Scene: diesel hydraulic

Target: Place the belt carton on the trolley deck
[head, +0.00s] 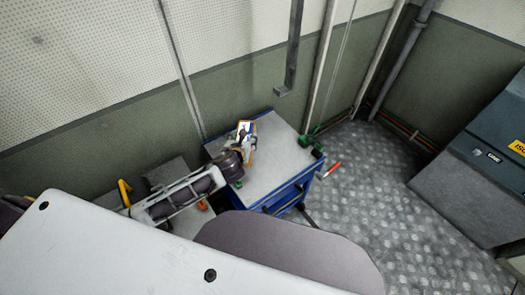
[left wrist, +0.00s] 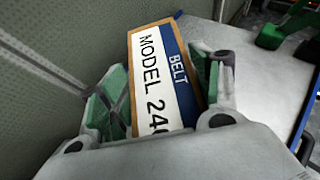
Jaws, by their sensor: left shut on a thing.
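The belt carton (left wrist: 165,80) is a small box with a white and blue label reading "BELT" and "MODEL 24", the rest cut off. My left gripper (left wrist: 160,95) has its green-padded fingers on both sides of it and is shut on it. In the head view the carton (head: 246,130) shows at the end of my left arm, over the far left part of the trolley deck (head: 275,160). The deck is a grey top on a blue trolley. Whether the carton touches the deck cannot be told. My right gripper is not in view.
Green items (head: 311,146) stand at the deck's right corner. A red-tipped tool (head: 332,169) shows just right of the trolley. The green wall (head: 130,130) is close behind. A dark cabinet (head: 490,150) stands at the right. Much of the deck's middle is clear.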

